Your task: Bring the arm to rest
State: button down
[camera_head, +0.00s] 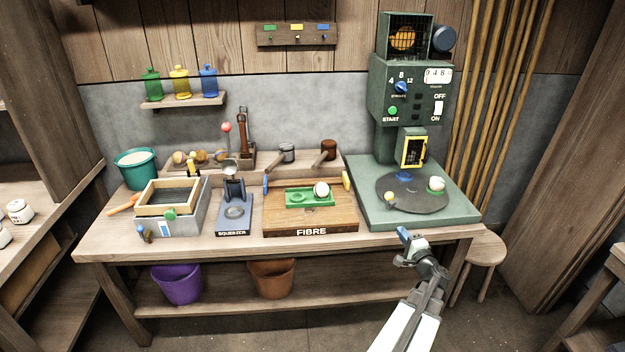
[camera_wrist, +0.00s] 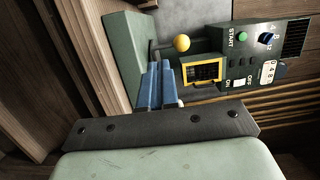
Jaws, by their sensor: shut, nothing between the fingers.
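My arm reaches in from the bottom right of the head view, and my gripper (camera_head: 403,233) hangs in front of the bench's right front edge, below the green machine. Its blue fingers are together with nothing between them. In the wrist view the blue fingers of my gripper (camera_wrist: 160,68) point toward the machine (camera_wrist: 222,72), which lies sideways in that picture. In the head view the green machine (camera_head: 383,145) has a dark round plate (camera_head: 408,196) on its base, with a white ball (camera_head: 436,184) on the plate's right side.
The bench (camera_head: 120,236) carries a squeezer (camera_head: 235,205), a fibre tray (camera_head: 310,222) with a green mould (camera_head: 298,198) and white ball (camera_head: 321,189), a framed basin (camera_head: 175,200) and a teal bucket (camera_head: 135,170). A stool (camera_head: 486,250) stands at the right. The floor before the bench is clear.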

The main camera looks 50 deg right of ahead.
jog(key=s+a+f+n+g+y, duration=0.1)
jog(key=a+f+n+g+y, duration=0.9)
jog(key=a+f, duration=1.5)
jog(key=a+f+n+g, duration=0.3)
jog(key=a+n+g, duration=0.1)
jog(key=a, duration=1)
jog(key=a+f+n+g, duration=0.4)
jog(key=a+n, duration=0.2)
jog(key=a, duration=0.9)
jog(key=a+f+n+g, duration=0.3)
jog(key=a+n, duration=0.2)
jog(key=a, duration=0.9)
jog(key=shift+a+f+g, duration=0.2)
jog(key=shift+a+g, duration=0.05)
jog(key=shift+g, duration=0.15)
